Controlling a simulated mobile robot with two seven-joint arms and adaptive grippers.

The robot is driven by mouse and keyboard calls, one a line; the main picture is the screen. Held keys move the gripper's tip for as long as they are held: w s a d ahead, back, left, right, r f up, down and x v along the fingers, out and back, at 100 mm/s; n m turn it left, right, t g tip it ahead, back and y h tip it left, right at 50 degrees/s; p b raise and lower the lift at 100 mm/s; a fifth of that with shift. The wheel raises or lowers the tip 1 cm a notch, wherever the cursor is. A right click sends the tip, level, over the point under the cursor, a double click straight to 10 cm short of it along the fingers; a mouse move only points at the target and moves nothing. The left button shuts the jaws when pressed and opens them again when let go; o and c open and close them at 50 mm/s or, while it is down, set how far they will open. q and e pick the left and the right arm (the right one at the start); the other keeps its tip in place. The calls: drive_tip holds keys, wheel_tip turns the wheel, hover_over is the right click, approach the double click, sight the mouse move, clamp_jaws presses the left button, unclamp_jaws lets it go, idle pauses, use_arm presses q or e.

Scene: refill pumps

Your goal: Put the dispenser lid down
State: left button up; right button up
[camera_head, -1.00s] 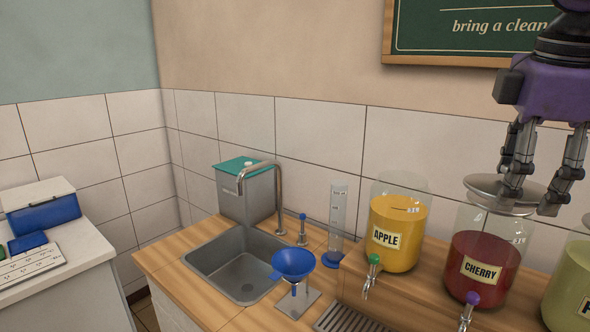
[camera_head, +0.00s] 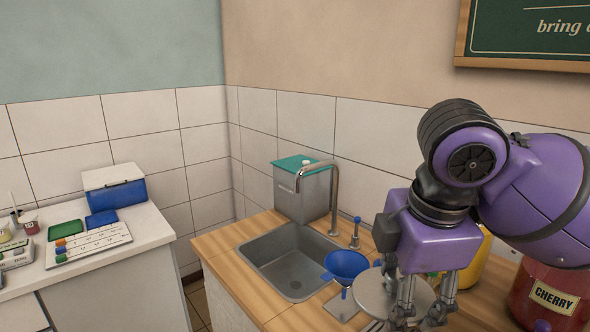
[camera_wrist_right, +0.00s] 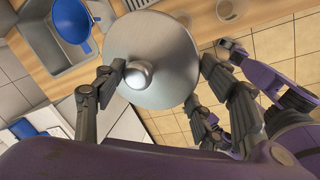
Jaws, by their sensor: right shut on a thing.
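The dispenser lid (camera_head: 372,293) is a round grey metal disc with a ball knob. My right gripper (camera_head: 420,316) is shut on it, holding it near the funnel in the head view. In the right wrist view the lid (camera_wrist_right: 165,45) lies between the fingers of my right gripper (camera_wrist_right: 152,84), one finger close beside the knob. The cherry dispenser (camera_head: 520,301), with red liquid, is at the right edge; my arm hides its top. The yellow apple dispenser (camera_head: 476,272) is mostly hidden behind my arm.
The wooden counter (camera_head: 222,241) has a bare strip around the sink. A white side table (camera_head: 110,260) stands left.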

sight(366, 306)
drive_tip(key=shift+n, duration=0.7)
drive_tip(key=a, duration=0.2)
drive_tip(key=s+a, duration=0.1)
drive_tip(key=a, duration=0.2)
drive_tip(key=shift+f, duration=0.15)
drive_tip(key=a+f+m+g+h, duration=0.2)
drive_tip(key=a+f+m, duration=0.95)
drive_tip(key=m, duration=0.35)
drive_tip(key=w+d+m, duration=0.2)
drive_tip(key=w+d, duration=0.1)
drive_tip(key=d, duration=0.5)
drive_tip(key=w+d+m, duration=0.2)
drive_tip(key=w+d, duration=0.1)
drive_tip(key=d, duration=0.6)
drive_tip(key=shift+w+r+m+g+h, duration=0.25)
drive_tip(key=shift+w+m+g+h, duration=0.05)
drive_tip(key=shift+w+m, duration=0.1)
